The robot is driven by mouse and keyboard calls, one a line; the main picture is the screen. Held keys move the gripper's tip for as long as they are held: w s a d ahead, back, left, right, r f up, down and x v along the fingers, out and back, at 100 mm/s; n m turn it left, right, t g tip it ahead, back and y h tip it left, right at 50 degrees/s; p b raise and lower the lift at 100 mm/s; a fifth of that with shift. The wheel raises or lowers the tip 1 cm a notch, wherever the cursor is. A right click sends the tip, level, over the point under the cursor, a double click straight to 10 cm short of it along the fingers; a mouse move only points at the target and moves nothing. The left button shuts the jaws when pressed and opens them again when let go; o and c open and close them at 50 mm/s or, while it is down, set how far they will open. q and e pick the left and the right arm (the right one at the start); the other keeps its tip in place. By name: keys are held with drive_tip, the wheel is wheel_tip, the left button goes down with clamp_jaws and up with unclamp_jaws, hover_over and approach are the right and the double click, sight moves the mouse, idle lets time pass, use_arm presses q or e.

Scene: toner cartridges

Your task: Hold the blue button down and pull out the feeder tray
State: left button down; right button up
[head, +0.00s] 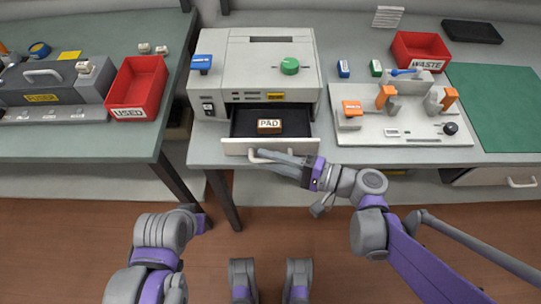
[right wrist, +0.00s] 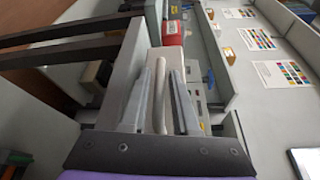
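The grey and white machine (head: 250,80) stands on the bench, with a blue labelled button (head: 202,63) at its upper left and nothing touching that button. Its feeder tray (head: 238,150) is partly out at the front, with a block marked PAD (head: 269,126) inside. My right gripper (head: 262,156) is at the tray's front handle. In the right wrist view the pale handle bar (right wrist: 158,95) lies between its two fingers (right wrist: 160,85), with narrow gaps seemingly showing beside it. My left arm is low at the left; its gripper does not show clearly.
A green knob (head: 289,66) is on the machine. To its right are a fixture plate (head: 400,128) with orange clamps, a red WASTE bin (head: 420,52) and a green mat (head: 500,105). A red USED bin (head: 138,90) stands on the left bench. Floor shows between the benches.

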drive_tip(key=shift+o, duration=0.8)
drive_tip(key=shift+d, duration=0.1)
drive_tip(key=f+v, duration=0.1)
drive_tip(key=v, duration=0.9)
drive_tip(key=shift+d+r+p, duration=0.3)
drive_tip(key=shift+r+p, duration=0.1)
drive_tip(key=shift+r, duration=0.15)
drive_tip(key=shift+s, duration=0.15)
